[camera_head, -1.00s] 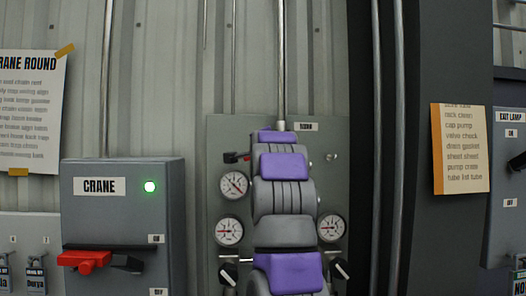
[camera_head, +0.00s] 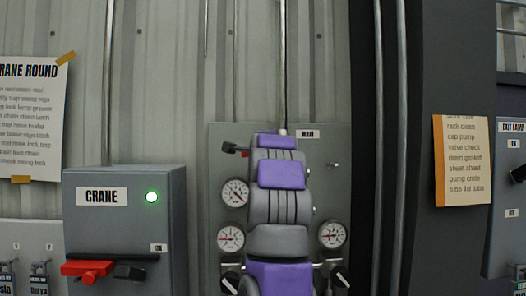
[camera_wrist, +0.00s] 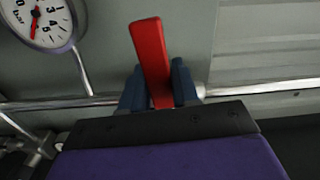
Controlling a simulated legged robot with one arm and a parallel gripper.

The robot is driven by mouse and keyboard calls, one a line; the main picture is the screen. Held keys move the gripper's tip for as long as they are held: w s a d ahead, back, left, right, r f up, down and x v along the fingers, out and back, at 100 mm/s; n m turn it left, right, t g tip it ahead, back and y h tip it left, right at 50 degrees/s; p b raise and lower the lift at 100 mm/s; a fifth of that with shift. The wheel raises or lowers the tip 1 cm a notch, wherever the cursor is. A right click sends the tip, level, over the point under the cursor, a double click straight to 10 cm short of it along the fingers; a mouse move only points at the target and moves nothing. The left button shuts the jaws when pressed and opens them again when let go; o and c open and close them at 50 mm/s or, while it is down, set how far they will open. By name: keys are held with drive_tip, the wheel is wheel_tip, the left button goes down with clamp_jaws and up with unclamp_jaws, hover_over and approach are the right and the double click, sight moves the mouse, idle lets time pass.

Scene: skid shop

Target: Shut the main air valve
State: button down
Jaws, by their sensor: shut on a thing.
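The main air valve's red lever (camera_wrist: 150,45) shows in the wrist view, standing nearly upright in the picture and leaning slightly left at its top. My gripper (camera_wrist: 160,90) is shut on it, one blue finger on each side. The lever's lower end and the valve body are hidden behind the gripper. In the head view, the grey panel (camera_head: 225,180) carries a "MAIN" label (camera_head: 307,134). My purple and grey arm covers its middle and hides the gripper's hold. A small dark piece with some red (camera_head: 235,149) sticks out left of the arm.
Several gauges, one of them at the upper left (camera_head: 235,193), sit around my arm, with black knobs below. The crane box (camera_head: 120,230) with a red handle (camera_head: 87,269) is left of the panel. A metal pipe (camera_wrist: 240,88) crosses the wrist view. An exit lamp box (camera_head: 505,230) is far right.

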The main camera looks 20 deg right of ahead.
drive_tip(key=shift+r+m, duration=0.2)
drive_tip(key=shift+m, duration=0.2)
drive_tip(key=shift+p, duration=0.3)
drive_tip(key=c, duration=0.9)
unclamp_jaws()
drive_tip(key=shift+d, duration=0.1)
drive_tip(key=b+v, duration=0.5)
drive_tip(key=v, duration=1.2)
drive_tip(key=shift+s, duration=0.15)
